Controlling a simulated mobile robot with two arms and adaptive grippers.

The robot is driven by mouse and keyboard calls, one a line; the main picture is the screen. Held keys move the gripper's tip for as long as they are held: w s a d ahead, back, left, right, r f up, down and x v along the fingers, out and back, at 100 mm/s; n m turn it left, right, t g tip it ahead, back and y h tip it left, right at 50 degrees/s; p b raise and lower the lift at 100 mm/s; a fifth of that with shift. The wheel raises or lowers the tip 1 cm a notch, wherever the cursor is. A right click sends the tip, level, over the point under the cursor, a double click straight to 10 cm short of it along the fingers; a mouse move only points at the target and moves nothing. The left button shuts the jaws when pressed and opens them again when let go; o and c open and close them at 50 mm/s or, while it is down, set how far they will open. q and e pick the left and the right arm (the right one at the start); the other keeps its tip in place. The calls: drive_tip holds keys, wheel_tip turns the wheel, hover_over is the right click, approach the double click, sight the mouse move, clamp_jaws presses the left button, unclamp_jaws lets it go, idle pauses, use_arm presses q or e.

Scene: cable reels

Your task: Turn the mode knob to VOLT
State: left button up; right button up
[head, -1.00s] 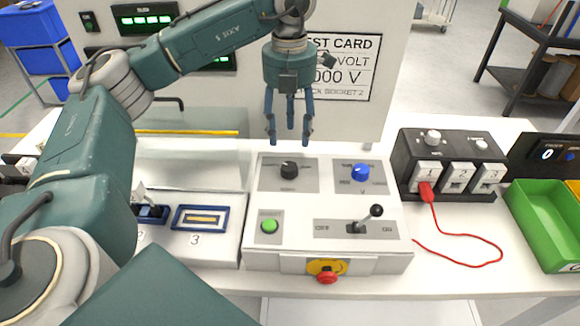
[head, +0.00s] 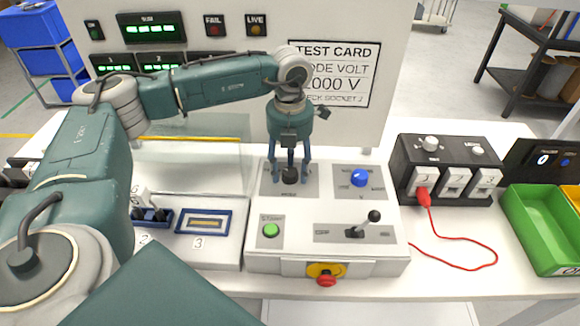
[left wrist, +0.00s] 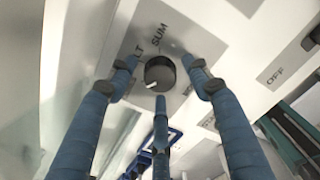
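The mode knob (head: 290,175) is a round black knob on a grey plate at the back left of the white control box. It also shows in the left wrist view (left wrist: 160,70), with a white pointer mark on its lower-left side. The letters "SUM" and part of "VOLT" are printed near it. My left gripper (head: 290,180) points down over the knob. Its three blue fingers are spread around the knob, apart from it in the left wrist view (left wrist: 160,85). The test card (head: 332,75) reads "MODE VOLT". My right gripper is out of view.
A blue knob (head: 360,178), a green button (head: 270,230), a black lever (head: 373,217) and a red-on-yellow stop button (head: 326,279) sit on the same box. A black socket unit (head: 450,160) with a red plug stands to the right, beside a green bin (head: 545,228).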

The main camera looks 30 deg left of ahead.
use_arm(q)
drive_tip(key=c, duration=1.1)
drive_tip(key=shift+o, duration=0.2)
drive_tip(key=shift+m, duration=0.3)
drive_tip(key=shift+f+m+b, duration=0.1)
drive_tip(key=shift+m+b, duration=0.5)
drive_tip(key=shift+b, duration=0.05)
drive_tip(key=m+b, duration=0.2)
drive_tip(key=m, duration=0.1)
drive_tip(key=m+b, duration=0.1)
drive_tip(key=m, duration=0.2)
drive_tip(key=shift+m, duration=0.4)
drive_tip(key=shift+m+b, duration=0.8)
drive_tip(key=shift+m, duration=0.8)
